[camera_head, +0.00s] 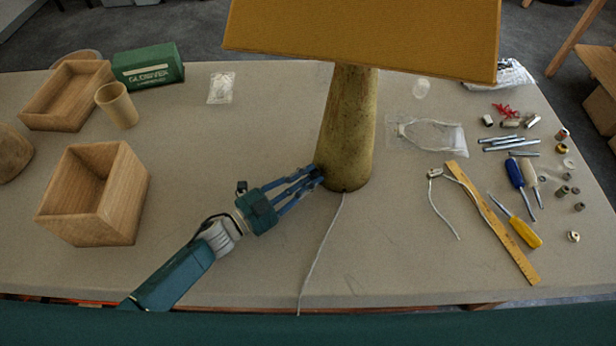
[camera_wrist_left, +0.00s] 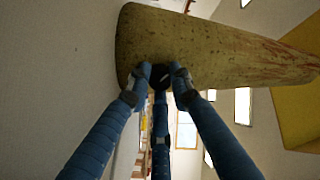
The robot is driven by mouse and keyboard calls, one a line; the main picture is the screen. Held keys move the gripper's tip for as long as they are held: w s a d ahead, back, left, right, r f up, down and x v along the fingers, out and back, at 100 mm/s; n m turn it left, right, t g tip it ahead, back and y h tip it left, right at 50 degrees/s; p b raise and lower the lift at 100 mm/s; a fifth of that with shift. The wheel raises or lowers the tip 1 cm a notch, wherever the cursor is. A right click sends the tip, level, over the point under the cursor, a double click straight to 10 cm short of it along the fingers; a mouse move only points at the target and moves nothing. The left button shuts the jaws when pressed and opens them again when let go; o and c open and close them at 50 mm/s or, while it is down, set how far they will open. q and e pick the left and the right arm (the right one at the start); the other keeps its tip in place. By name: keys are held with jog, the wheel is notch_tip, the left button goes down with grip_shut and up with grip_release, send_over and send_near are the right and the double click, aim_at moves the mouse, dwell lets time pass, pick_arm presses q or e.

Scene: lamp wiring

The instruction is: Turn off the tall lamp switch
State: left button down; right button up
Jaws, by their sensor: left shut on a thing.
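The tall lamp (camera_head: 348,130) stands upright on the table, with a mottled yellow-brown column and a wide mustard shade (camera_head: 360,38). My left gripper (camera_head: 316,174) reaches in from the left, its fingertips at the lower left side of the column. In the left wrist view the fingertips (camera_wrist_left: 160,78) close around a small dark piece on the column (camera_wrist_left: 210,48), which appears to be the switch; the fingers mostly hide it. The gripper is shut on it. My right gripper is not in view.
A white cord (camera_head: 322,250) runs from the lamp base to the table's front edge. Wooden boxes (camera_head: 95,195), a cup (camera_head: 117,105) and a green carton (camera_head: 148,66) stand left. A ruler (camera_head: 492,222), screwdrivers (camera_head: 516,222) and small parts lie right. The table (camera_head: 400,270) is clear front right of the lamp.

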pick_arm(q)
jog(key=shift+f, duration=0.1)
jog(key=c, duration=1.5)
grip_release()
jog(key=shift+c, duration=0.2)
jog(key=v, duration=1.1)
jog(key=shift+s, duration=0.1)
jog(key=shift+s+a, duration=0.3)
jog(key=shift+a, duration=0.1)
